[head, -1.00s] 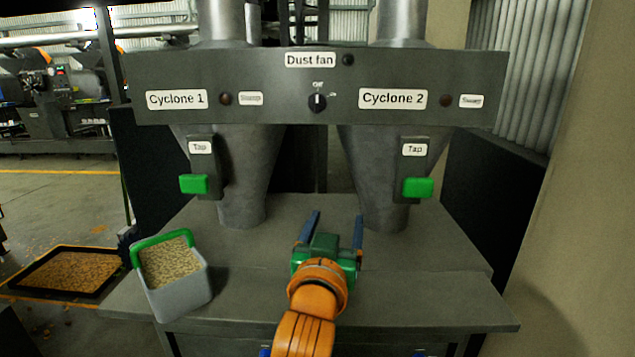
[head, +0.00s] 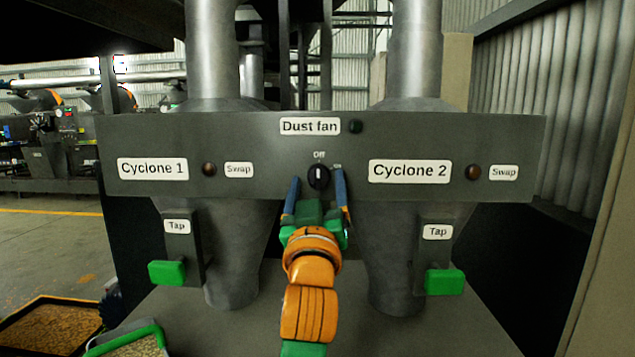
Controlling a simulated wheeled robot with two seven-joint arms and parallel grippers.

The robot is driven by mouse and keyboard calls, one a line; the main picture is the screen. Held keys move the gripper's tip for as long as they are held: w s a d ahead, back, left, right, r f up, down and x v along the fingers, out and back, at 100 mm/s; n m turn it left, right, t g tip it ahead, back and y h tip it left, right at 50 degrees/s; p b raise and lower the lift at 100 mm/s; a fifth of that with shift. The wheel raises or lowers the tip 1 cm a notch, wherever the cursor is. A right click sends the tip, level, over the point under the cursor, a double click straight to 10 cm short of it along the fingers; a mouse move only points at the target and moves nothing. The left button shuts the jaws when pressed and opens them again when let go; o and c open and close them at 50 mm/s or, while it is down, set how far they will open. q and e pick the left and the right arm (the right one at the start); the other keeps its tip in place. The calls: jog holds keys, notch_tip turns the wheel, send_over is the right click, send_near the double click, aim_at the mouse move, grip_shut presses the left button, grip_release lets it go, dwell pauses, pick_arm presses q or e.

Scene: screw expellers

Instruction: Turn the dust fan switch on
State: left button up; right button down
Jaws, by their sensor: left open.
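The dust fan switch (head: 318,176) is a round black knob on the grey panel, below the "Dust fan" label (head: 310,126). Its white mark stands upright, toward the word "Off" above it. The "On" mark at its upper right is partly covered by a finger. The dust fan lamp (head: 355,126) looks dark green. My left gripper (head: 317,180) is open, its two blue fingers pointing at the panel, one on each side of the knob in the picture. I cannot tell whether they touch it. My right gripper is out of view.
The grey panel (head: 240,135) also carries "Cyclone 1" and "Cyclone 2" labels with dark lamps. Green tap handles (head: 167,273) and (head: 445,282) stick out below on both sides. A green-rimmed bin (head: 122,338) of grain stands on the bench at lower left.

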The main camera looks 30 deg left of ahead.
pick_arm(q)
jog(key=shift+s+d+r, duration=0.1)
jog(key=shift+s+d, duration=0.05)
jog(key=shift+s, duration=0.05)
jog(key=c, duration=0.5)
grip_shut()
jog(key=shift+r+m+t+h+p, duration=0.2)
jog(key=shift+m+h+p, duration=0.3)
jog(key=shift+m, duration=0.35)
jog(key=shift+r+m+t+h+p, duration=0.1)
jog(key=shift+m+t+h+p, duration=0.2)
jog(key=shift+m+p, duration=0.45)
jog(key=m+h+p, duration=0.1)
jog(key=m+p, duration=0.1)
jog(key=m, duration=0.1)
jog(key=m+h+p, duration=0.2)
jog(key=m, duration=0.1)
jog(key=m+h+p, duration=0.1)
jog(key=m+p, duration=0.1)
jog(key=m, duration=0.1)
jog(key=shift+s+a+r, duration=0.15)
jog(key=shift+a, duration=0.15)
jog(key=shift+m+h+p, duration=1)
jog(key=shift+m+p, duration=0.65)
jog(key=shift+m, duration=0.45)
